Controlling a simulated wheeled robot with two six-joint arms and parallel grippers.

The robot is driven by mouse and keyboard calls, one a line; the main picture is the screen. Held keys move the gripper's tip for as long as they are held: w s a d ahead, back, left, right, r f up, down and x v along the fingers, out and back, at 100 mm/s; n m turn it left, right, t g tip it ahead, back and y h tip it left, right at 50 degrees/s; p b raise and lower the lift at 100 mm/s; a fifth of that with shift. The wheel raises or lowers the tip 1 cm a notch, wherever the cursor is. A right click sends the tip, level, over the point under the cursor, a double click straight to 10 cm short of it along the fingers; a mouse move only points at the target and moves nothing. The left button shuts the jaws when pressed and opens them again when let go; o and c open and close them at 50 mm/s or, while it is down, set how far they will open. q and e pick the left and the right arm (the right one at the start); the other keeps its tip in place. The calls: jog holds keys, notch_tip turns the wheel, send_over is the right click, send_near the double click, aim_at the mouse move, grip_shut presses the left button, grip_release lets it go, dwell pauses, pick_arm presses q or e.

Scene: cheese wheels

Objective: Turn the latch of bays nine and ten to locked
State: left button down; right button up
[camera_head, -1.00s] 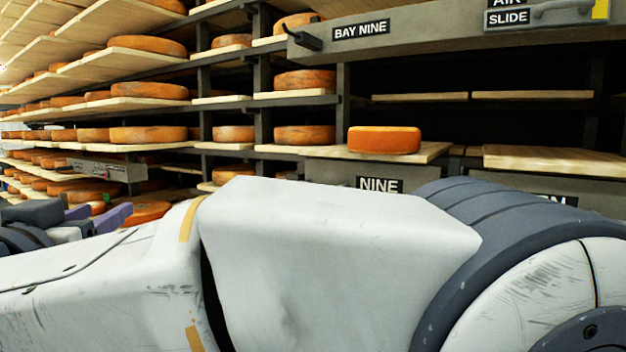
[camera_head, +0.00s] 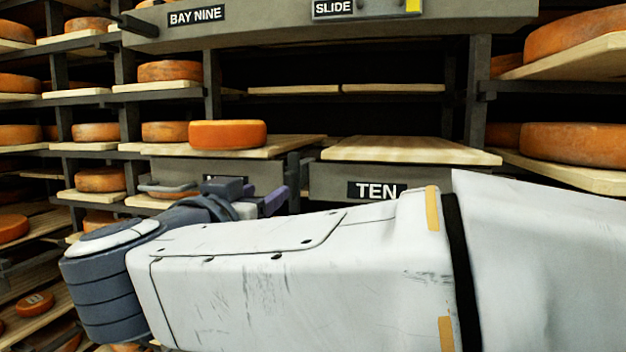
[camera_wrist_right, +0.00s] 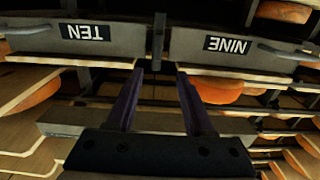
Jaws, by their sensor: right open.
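The bay nine panel (camera_wrist_right: 225,45) and the bay ten panel (camera_wrist_right: 95,38) stand side by side, upside down in the right wrist view. In the head view bay ten's panel (camera_head: 330,183) shows, and bay nine's label is partly covered by my arm. A dark upright bar (camera_wrist_right: 158,40), seemingly the latch, sits in the gap between the panels; its locked or unlocked state is unclear. My right gripper (camera_wrist_right: 158,70) is open and empty, its purple fingers pointing toward that bar, one on each side, apparently short of it. It also shows in the head view (camera_head: 262,197). My left gripper is not in view.
An orange cheese wheel (camera_head: 228,134) lies on bay nine's board; bay ten's board (camera_head: 410,150) is bare. A grey beam with a BAY NINE sign (camera_head: 197,15) runs above. Cheese racks stand at both sides. Each panel has a handle, bay nine's (camera_wrist_right: 285,48) being on its outer side.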

aim_at(287, 180)
jog(key=p+x, duration=0.2)
jog(key=x, duration=0.2)
jog(key=p+x, duration=0.2)
jog(key=x, duration=0.3)
jog(key=shift+d, duration=0.25)
jog(key=shift+w+d, duration=0.2)
jog(key=shift+w, duration=0.45)
grip_shut()
